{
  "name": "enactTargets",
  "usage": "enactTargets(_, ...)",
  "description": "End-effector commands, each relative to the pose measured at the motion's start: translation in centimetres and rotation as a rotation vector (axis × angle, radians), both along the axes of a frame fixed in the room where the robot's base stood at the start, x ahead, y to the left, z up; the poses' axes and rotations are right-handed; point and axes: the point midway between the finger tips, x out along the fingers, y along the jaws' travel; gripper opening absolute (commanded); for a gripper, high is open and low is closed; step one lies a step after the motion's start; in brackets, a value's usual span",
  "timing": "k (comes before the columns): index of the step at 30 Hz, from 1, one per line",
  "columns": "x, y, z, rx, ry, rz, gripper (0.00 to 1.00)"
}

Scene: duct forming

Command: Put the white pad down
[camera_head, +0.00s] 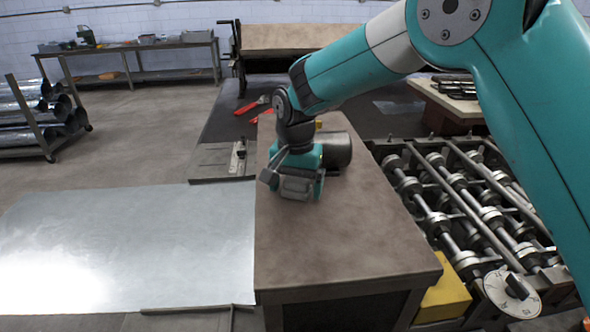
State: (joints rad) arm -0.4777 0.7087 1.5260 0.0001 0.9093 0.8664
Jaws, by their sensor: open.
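My gripper (293,186) hangs low over the brown bench top (330,240), near its left edge. It is open, and its grey jaws face down and toward the front. I cannot make out a white pad clearly; the space under and behind the gripper is hidden by the gripper itself. Whether the jaws touch the bench top cannot be told.
A metal cylinder (337,150) lies just behind the gripper on the bench. A shiny metal sheet (130,245) is at left. A roller machine (460,215) stands at right, with a yellow block (443,299) beside the bench. The front bench top is clear.

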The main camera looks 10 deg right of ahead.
Motion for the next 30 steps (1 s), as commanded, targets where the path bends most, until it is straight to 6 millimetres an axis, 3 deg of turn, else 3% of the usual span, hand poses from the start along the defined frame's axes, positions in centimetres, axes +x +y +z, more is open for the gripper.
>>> enactTargets(15,0.1,0.1,9.9,0.003,-0.004,0.0,0.88)
enactTargets(20,0.1,0.0,11.5,0.001,-0.003,0.0,0.88)
enactTargets(26,-0.1,-0.1,12.0,0.002,-0.002,0.008,0.88)
enactTargets(30,-2.2,-1.8,12.7,0.024,-0.011,0.112,0.88)
